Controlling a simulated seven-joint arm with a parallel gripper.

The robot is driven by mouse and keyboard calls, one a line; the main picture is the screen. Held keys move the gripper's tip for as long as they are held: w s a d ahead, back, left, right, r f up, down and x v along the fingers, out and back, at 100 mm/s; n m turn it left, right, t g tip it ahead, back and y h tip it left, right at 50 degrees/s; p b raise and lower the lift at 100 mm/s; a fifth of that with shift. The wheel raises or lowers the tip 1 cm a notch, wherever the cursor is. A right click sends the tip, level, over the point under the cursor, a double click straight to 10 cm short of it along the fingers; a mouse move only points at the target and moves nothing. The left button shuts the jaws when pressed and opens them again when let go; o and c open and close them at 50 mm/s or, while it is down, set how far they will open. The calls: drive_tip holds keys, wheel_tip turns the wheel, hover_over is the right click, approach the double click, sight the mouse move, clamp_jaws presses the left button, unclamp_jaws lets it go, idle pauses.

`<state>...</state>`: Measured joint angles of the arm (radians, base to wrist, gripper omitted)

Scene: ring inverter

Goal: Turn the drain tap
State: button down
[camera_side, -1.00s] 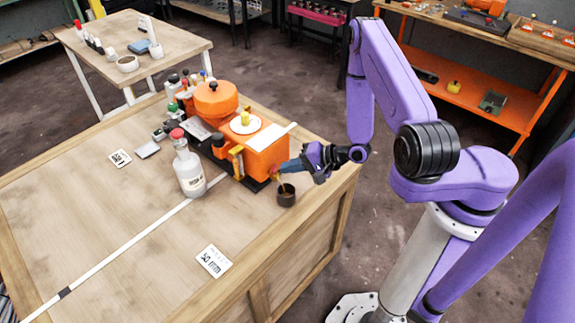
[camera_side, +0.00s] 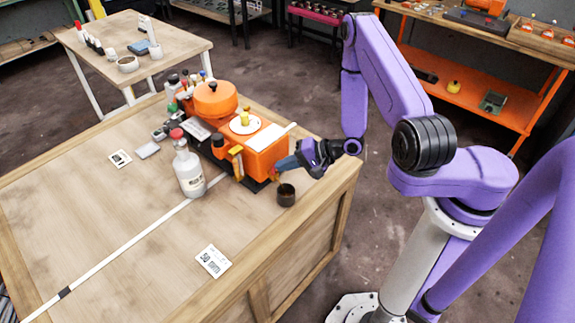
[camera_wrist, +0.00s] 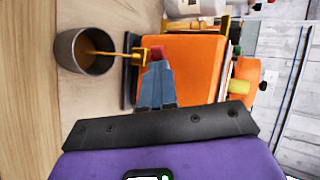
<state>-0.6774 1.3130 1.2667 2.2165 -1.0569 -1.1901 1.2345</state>
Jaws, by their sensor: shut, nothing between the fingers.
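The orange ring inverter machine (camera_side: 268,152) stands near the right edge of the wooden table. Its drain tap shows in the wrist view as a yellow spout (camera_wrist: 136,57) with a red handle (camera_wrist: 157,53). A thin amber streak runs from the spout into a dark cup (camera_wrist: 67,48), with brown inside. The cup (camera_side: 286,195) stands upright on the table below the tap. My gripper (camera_side: 281,164) is at the machine's right side. In the wrist view my gripper (camera_wrist: 155,66) is shut and empty, its blue-grey fingertips at the red handle; contact is unclear.
A white bottle with a red cap (camera_side: 188,168) stands left of the machine. A marker card (camera_side: 213,261) lies at the table's front. The table's left and front parts are mostly clear. Small bottles crowd the machine's back.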

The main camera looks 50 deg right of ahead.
drive_tip(key=shift+w+a, duration=0.15)
drive_tip(key=shift+a, duration=0.15)
